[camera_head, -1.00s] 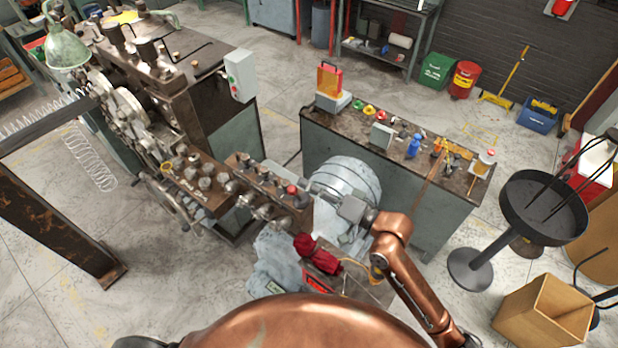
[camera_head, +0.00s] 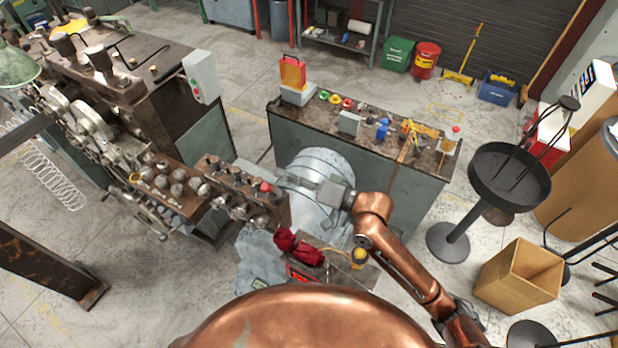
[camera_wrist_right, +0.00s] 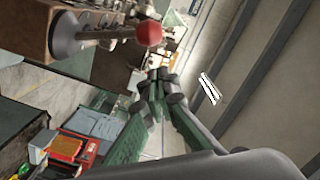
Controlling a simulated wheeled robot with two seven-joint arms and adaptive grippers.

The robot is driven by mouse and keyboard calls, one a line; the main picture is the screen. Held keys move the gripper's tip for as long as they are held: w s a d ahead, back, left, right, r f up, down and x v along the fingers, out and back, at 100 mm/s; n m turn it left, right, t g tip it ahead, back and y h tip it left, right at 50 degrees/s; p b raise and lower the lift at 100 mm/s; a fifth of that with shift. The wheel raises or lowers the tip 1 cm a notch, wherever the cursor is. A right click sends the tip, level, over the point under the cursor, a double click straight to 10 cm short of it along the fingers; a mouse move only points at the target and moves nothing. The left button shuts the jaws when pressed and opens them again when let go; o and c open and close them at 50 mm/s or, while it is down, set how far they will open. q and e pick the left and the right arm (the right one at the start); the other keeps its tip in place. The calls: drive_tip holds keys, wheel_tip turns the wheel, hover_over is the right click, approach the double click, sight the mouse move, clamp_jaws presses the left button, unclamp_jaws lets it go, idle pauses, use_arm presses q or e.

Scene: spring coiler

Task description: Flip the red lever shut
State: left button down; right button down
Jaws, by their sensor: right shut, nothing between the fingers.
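The red lever is a grey rod with a red ball knob (camera_head: 265,187) at the right end of the coiler's valve block. In the right wrist view its red ball (camera_wrist_right: 149,33) stands out at the end of the rod, at upper left. My right gripper (camera_head: 283,178) comes in from the right, just beside and slightly beyond the knob. In the wrist view its fingers (camera_wrist_right: 160,86) are closed together and empty, below the ball with a visible gap. Whether they touch the lever is hard to tell in the head view. My left gripper is not in view.
The brown valve block (camera_head: 220,185) joins the large coiler (camera_head: 130,75). A red rag (camera_head: 298,246) lies nearer me. A bench (camera_head: 425,165) with small items stands beyond, and a black dish stand (camera_head: 510,178) is at right.

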drive_tip(key=w+b+v, duration=0.1)
drive_tip(key=b+v, duration=0.2)
drive_tip(key=v, duration=0.7)
drive_tip(key=shift+d+r, duration=0.35)
drive_tip(key=shift+r, duration=0.05)
drive_tip(key=shift+w, duration=0.1)
drive_tip(key=shift+f, duration=0.1)
